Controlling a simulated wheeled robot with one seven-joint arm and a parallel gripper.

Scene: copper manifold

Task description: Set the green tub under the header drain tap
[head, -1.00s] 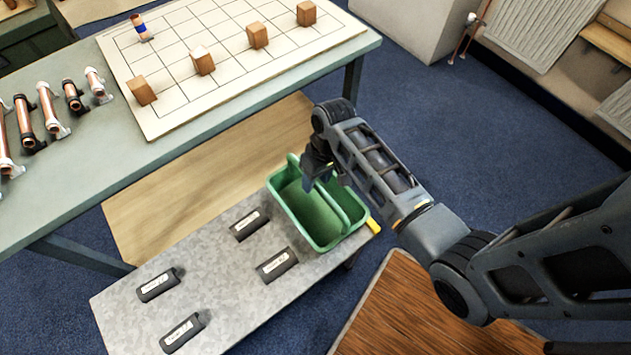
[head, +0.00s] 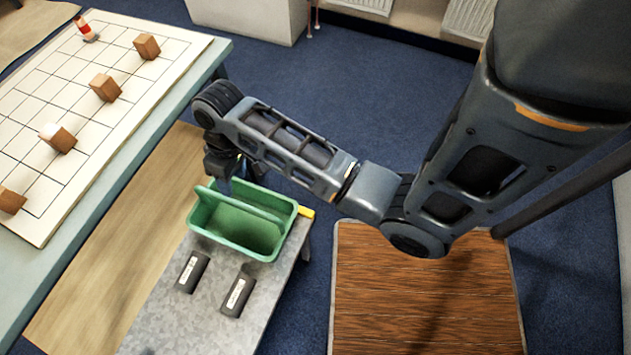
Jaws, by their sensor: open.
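The green tub (head: 262,243) sits upright on the grey metal-topped low bench, at its far end. Its raised handle (head: 236,205) runs across the middle. My gripper (head: 226,178) is open and points down at the tub's far side, near the handle. My gripper covers part of the tub's far rim, and I cannot tell whether the fingers touch it. Thin copper pipes (head: 313,15) stand by the pale cabinet at the top edge. I cannot make out a drain tap there.
Dark labelled blocks (head: 238,294) lie on the low bench (head: 200,325) in front of the tub. A table with a gridded board (head: 95,130) and wooden blocks (head: 105,88) stands left. A wood-topped platform (head: 420,310) is at right. Blue floor beyond is clear.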

